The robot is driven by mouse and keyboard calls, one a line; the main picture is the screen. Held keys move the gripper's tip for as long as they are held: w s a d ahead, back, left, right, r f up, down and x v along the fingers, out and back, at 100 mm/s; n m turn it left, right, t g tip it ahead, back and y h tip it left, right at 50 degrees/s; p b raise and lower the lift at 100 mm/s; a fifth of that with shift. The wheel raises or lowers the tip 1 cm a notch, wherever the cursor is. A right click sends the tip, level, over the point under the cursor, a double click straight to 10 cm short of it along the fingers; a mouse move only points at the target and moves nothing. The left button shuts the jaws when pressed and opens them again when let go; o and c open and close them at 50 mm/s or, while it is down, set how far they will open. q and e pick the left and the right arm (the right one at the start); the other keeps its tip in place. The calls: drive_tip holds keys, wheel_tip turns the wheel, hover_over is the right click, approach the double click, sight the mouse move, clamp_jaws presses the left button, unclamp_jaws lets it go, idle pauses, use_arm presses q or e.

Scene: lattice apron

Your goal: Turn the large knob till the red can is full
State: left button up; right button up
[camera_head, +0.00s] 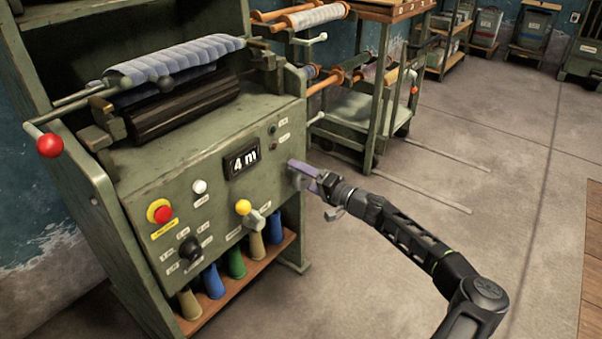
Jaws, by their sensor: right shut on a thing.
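My right gripper (308,174) reaches in from the right and is shut on a grey knob (297,181) at the right end of the green machine's front panel. Lavender finger parts cover most of this knob, so its size and turn cannot be told. A black knob (190,248) sits low on the left of the panel, clear of the gripper. The display (242,162) reads "4 m". I see no red can; the cone-shaped things on the low shelf are tan, blue and green. My left gripper is not in view.
The green machine (130,190) carries a blue-grey roll (175,58), a red ball-ended lever (50,146), a red button (162,213) and a yellow-knobbed lever (243,207). A wheeled rack (372,100) stands behind. The floor to the right is open.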

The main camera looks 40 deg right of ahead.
drive_tip(key=m+p, duration=0.1)
drive_tip(key=m, duration=0.2)
drive_tip(key=shift+m+p, duration=0.4)
drive_tip(key=m+p, duration=0.2)
drive_tip(key=m, duration=0.1)
drive_tip(key=shift+m, duration=0.3)
drive_tip(key=m+p, duration=0.3)
drive_tip(key=m, duration=0.2)
drive_tip(key=shift+f+p, duration=0.15)
drive_tip(key=shift+p, duration=0.15)
drive_tip(key=m+p, duration=0.1)
drive_tip(key=m, duration=0.3)
drive_tip(key=shift+f+p, duration=0.1)
drive_tip(key=shift+p, duration=0.3)
drive_tip(key=shift+f+m, duration=0.1)
drive_tip(key=shift+m, duration=0.5)
drive_tip(key=o, duration=1.4)
drive_tip(key=shift+a, duration=0.1)
